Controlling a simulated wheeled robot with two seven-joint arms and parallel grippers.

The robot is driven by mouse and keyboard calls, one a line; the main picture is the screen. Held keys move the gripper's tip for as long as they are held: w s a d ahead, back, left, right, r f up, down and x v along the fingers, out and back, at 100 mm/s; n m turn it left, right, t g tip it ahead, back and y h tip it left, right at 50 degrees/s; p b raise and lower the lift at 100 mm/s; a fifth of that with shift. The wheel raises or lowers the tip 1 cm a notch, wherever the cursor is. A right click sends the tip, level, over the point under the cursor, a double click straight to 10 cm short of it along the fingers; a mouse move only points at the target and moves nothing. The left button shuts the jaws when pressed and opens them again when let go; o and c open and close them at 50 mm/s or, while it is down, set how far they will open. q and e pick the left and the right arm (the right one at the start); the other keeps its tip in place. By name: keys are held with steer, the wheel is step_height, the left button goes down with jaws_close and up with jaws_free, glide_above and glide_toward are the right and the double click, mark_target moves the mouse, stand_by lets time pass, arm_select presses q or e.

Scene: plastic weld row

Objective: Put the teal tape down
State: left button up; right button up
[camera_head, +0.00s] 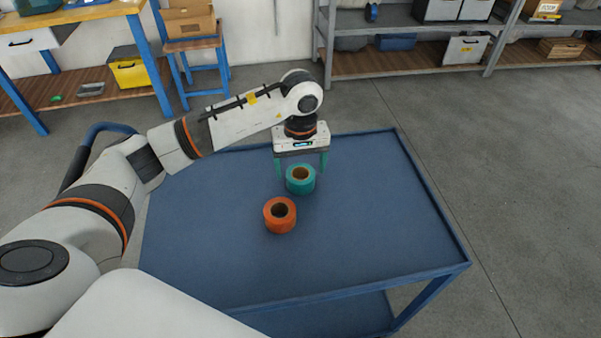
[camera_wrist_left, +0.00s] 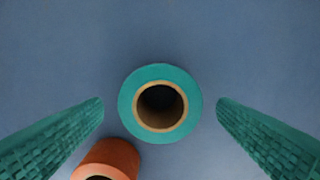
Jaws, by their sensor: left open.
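The teal tape (camera_head: 301,189) is a roll with a brown core, standing flat on the blue cart top with its hole facing up. It also shows in the left wrist view (camera_wrist_left: 125,103), centred between the fingers and apart from both. My left gripper (camera_head: 301,168) has teal fingers and is open over the far side of the tape. It also shows in the left wrist view (camera_wrist_left: 160,108), with nothing held. My right gripper is not in view.
An orange tape roll (camera_head: 280,226) lies on the cart (camera_head: 380,230), close to the teal tape on its near left side. The cart's right side is bare. Grey shelves (camera_head: 400,65) and a workbench (camera_head: 80,14) stand behind on the floor.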

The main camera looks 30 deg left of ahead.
arm_select(q)
step_height(320, 180, up, 9)
stand_by(0.5)
